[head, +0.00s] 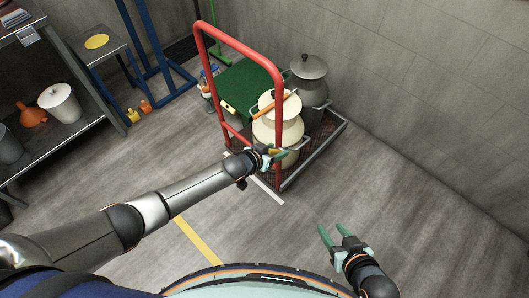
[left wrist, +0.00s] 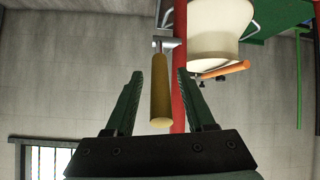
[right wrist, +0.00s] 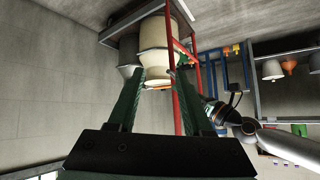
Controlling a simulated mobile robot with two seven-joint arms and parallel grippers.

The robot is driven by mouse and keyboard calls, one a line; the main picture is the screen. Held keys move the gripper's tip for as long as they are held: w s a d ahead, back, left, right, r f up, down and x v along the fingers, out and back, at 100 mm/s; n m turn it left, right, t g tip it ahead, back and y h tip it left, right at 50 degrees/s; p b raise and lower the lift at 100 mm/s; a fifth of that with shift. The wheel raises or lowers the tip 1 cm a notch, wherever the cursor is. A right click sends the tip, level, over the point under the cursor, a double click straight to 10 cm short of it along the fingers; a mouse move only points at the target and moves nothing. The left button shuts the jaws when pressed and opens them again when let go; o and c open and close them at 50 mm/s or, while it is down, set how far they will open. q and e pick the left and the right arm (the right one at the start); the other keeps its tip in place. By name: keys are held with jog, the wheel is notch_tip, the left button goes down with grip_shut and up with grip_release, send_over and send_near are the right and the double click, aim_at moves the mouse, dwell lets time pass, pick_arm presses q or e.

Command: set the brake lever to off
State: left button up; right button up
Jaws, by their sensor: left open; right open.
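The brake lever shows in the left wrist view as a yellow handle (left wrist: 160,95) on a metal bracket (left wrist: 165,42) beside the red post of the trolley. My left gripper (head: 273,153) is open at the trolley's red frame (head: 246,47). In the left wrist view its two fingers (left wrist: 158,74) stand on either side of the handle, with gaps; I cannot tell whether they touch it. The right finger overlaps the red post (left wrist: 179,80) in the picture. My right gripper (head: 332,229) is open and empty over the floor, right of the trolley.
A green surface (head: 245,84) lies behind. A bench (head: 75,125) stands left. The floor at right (head: 400,200) is clear.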

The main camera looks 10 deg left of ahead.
pick_arm(q)
jog(key=p+v, duration=0.2)
jog(key=v, duration=0.2)
jog(key=shift+s+a+r, duration=0.15)
jog(key=shift+s+r, duration=0.05)
jog(key=shift+r, duration=0.1)
jog(key=p+v, duration=0.2)
jog(key=v, duration=0.5)
pick_arm(e)
jog(key=d+r, duration=0.1)
jog(key=s+r, duration=0.1)
jog(key=shift+d+r, duration=0.3)
jog(key=shift+d, duration=0.05)
pick_arm(q)
jog(key=shift+f, duration=0.1)
